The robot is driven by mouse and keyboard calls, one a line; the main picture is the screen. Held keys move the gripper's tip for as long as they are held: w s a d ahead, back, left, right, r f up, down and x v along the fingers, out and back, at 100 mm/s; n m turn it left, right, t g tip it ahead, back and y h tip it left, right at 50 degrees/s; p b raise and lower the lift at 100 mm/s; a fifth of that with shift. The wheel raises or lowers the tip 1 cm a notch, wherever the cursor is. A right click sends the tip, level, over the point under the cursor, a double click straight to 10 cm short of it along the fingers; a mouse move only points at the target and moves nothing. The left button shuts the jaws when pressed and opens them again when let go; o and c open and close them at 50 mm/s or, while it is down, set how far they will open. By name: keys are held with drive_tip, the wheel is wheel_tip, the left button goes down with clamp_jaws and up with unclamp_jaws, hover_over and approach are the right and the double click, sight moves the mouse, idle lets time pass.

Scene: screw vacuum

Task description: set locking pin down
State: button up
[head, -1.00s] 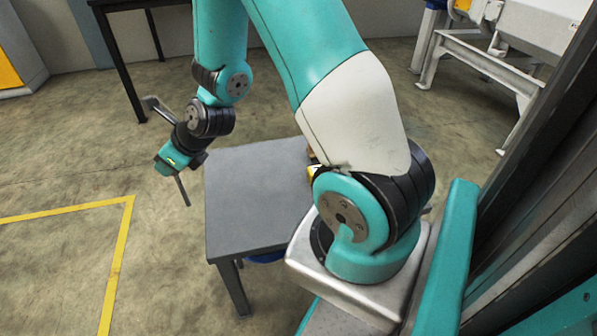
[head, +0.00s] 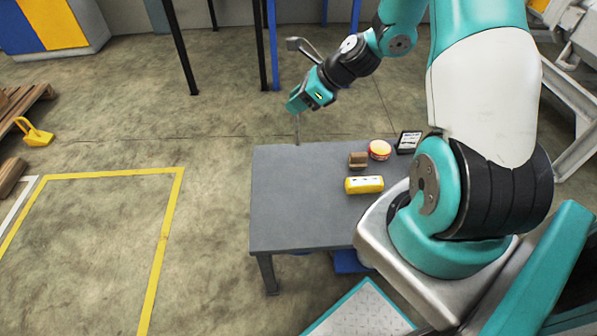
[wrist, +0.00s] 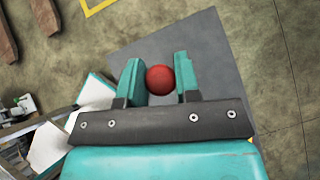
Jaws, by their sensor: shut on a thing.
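My gripper (head: 297,108) is shut on the locking pin (head: 297,130) and points down near the far left part of the grey table (head: 300,210). The pin shows in the head view as a thin grey rod hanging below the fingers, its lower end near the table's far edge. I cannot tell whether that end touches the top. In the wrist view the pin's red round head (wrist: 160,79) sits between the two teal fingers, with the grey table top (wrist: 218,55) beyond. The rod is hidden there behind the head.
The table's left and front parts are bare. A black-legged table (head: 181,50) stands behind.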

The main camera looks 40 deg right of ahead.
wheel_tip(320, 180, down, 19)
drive_tip(key=b, duration=0.3)
drive_tip(key=shift+f+b, duration=0.2)
drive_tip(key=shift+b, duration=0.15)
drive_tip(key=shift+f, duration=0.1)
drive_tip(key=o, duration=0.9)
